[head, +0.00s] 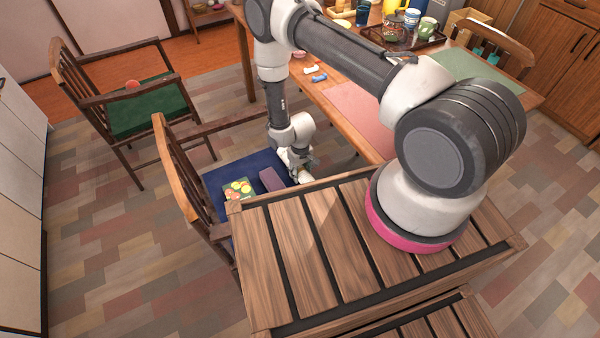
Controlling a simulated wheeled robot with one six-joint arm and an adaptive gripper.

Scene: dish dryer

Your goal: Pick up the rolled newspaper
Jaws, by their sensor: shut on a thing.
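My gripper (299,168) is low over the right side of the blue chair seat (216,173), at the near edge of the dining table. It is shut on a small pale thing (304,177) that looks like the end of the rolled newspaper. Most of this thing is hidden by the gripper and the slatted wooden top in front, so I cannot tell whether it still touches the seat. A mauve block-like item (271,179) lies on the seat just left of the gripper. A green item with round yellow and orange shapes (238,189) lies further left.
The dining table (335,112) stands close behind and right of the gripper, with a pink mat (358,112) and a dark tray of cups (403,38). The chair's wooden back (178,172) rises at left. Another chair with a green seat (150,106) stands farther left. Floor between is clear.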

